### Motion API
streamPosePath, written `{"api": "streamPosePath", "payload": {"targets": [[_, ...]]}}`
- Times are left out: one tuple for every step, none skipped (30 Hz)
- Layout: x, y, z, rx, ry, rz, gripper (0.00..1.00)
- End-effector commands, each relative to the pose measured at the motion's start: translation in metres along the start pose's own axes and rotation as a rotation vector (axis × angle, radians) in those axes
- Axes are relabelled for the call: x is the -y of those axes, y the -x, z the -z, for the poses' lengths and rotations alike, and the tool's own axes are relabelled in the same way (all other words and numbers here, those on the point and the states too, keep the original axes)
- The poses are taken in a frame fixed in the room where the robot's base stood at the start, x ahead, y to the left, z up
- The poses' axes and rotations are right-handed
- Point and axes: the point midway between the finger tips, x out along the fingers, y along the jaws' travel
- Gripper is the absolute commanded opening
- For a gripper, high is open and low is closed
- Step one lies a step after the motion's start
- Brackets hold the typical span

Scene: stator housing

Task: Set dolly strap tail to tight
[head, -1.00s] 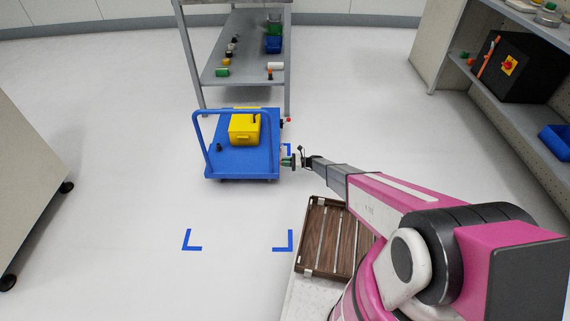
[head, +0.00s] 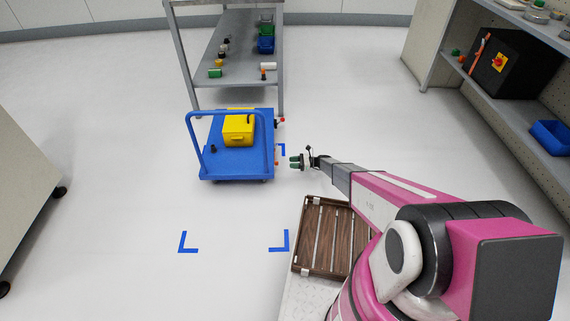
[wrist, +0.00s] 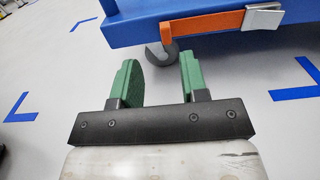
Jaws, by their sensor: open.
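The blue dolly (head: 225,160) stands on the floor with a yellow box (head: 239,130) on its deck. An orange strap (wrist: 203,25) lies along the dolly's side edge in the wrist view, with a grey metal buckle piece (wrist: 264,18) at its right end. My gripper (head: 296,161) is to the right of that side, with a gap between. Its green fingers (wrist: 159,75) are apart with nothing between them, and the strap lies beyond them.
A grey shelf cart (head: 233,75) with small parts stands behind the dolly. Blue corner marks (head: 187,243) lie on open floor in front. A brown slatted tray (head: 327,236) is beneath my arm. A shelving unit (head: 485,100) is at the right.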

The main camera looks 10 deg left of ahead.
Motion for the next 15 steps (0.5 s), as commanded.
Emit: {"api": "streamPosePath", "payload": {"targets": [[0.000, 0.009, 0.000, 0.000, 0.000, 0.002, 0.40], [0.000, 0.013, 0.000, 0.000, 0.000, 0.002, 0.40], [0.000, 0.018, 0.000, 0.000, 0.000, 0.002, 0.40], [0.000, 0.021, 0.000, 0.000, 0.000, 0.002, 0.40], [0.000, 0.023, 0.000, 0.000, 0.000, 0.001, 0.40], [0.000, 0.026, 0.000, 0.000, 0.000, 0.000, 0.40], [0.000, 0.027, 0.000, 0.000, 0.000, 0.000, 0.40], [-0.001, 0.028, 0.000, 0.000, 0.000, 0.000, 0.40], [-0.001, 0.030, 0.000, 0.000, 0.000, -0.001, 0.40], [-0.001, 0.030, 0.000, 0.000, 0.000, -0.001, 0.40], [-0.001, 0.031, 0.000, 0.000, 0.000, -0.001, 0.40], [-0.001, 0.031, 0.000, 0.000, 0.000, -0.001, 0.40], [-0.001, 0.031, 0.000, 0.000, 0.000, -0.001, 0.40], [-0.001, 0.031, 0.000, 0.000, 0.000, -0.001, 0.40], [-0.001, 0.031, 0.000, 0.000, 0.000, -0.001, 0.40]]}}
